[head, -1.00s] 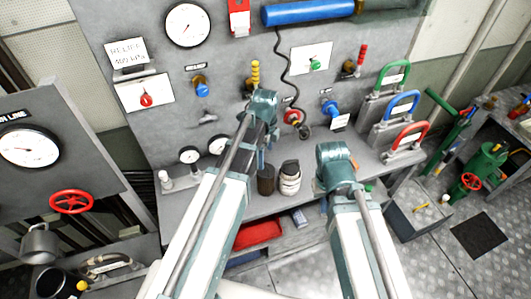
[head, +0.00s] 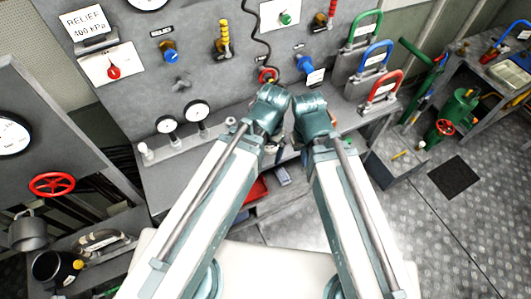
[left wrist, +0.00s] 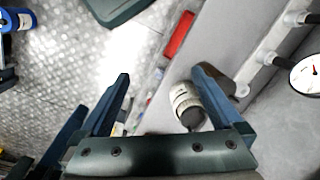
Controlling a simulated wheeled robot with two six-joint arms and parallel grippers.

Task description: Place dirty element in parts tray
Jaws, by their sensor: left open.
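In the left wrist view, a pale ribbed cylinder with a dark end (left wrist: 187,103) lies between and beyond my left gripper's fingers, near the right one. A dark brown cylinder (left wrist: 226,78) is partly hidden behind that right finger. I cannot tell which one is the dirty element. My left gripper (left wrist: 163,76) is open, with nothing visibly held. In the head view, the wrists of my two arms are close together over the bench and hide both cylinders almost fully. My right gripper's jaws are hidden behind its wrist (head: 312,115). No tray is clearly identifiable as the parts tray.
A red bin (head: 257,190) sits below the bench front. A panel with valves and gauges (head: 197,111) rises behind. Green, blue and red handles (head: 381,88) stand to the right. A workbench with a pale yellowish tray (head: 508,72) is at far right.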

